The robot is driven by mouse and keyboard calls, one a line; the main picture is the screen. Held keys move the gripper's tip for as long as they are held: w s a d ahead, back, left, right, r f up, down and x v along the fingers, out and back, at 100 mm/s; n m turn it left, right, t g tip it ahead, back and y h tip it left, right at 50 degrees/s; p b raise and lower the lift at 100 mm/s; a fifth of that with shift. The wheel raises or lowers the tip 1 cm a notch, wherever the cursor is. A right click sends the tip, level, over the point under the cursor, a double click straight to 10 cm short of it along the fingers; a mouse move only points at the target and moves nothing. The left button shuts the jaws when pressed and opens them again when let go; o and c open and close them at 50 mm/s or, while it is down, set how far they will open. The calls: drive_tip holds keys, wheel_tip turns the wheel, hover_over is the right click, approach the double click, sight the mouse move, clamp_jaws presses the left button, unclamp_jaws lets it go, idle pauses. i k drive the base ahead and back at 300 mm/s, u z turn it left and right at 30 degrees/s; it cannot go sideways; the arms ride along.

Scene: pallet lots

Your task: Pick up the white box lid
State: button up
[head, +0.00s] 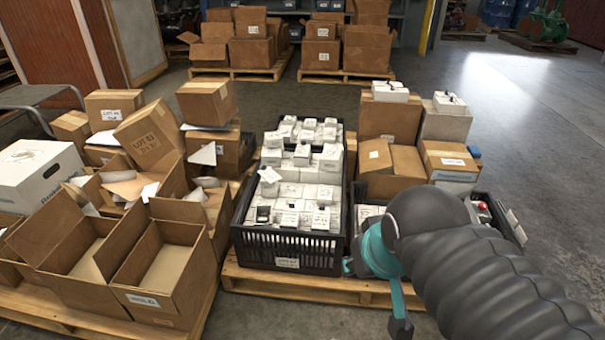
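My gripper (374,297) is at the lower right, in front of the black crates and far to the right of the white box. Its teal fingers are spread apart, with nothing seen between them. My arm hides part of the crate behind it.
Open brown cartons (165,268) fill the left pallet (60,318). A black crate (288,246) of small white boxes stands on the middle pallet (300,285). Cartons (390,115) are stacked right of it. Grey floor (530,130) is clear at right.

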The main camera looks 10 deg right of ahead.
sight(270, 176)
drive_tip(key=z, duration=0.35)
drive_tip(key=i, duration=0.7)
drive_tip(key=u, duration=1.95)
drive_tip(key=i, duration=0.5)
drive_tip(key=z, duration=0.05)
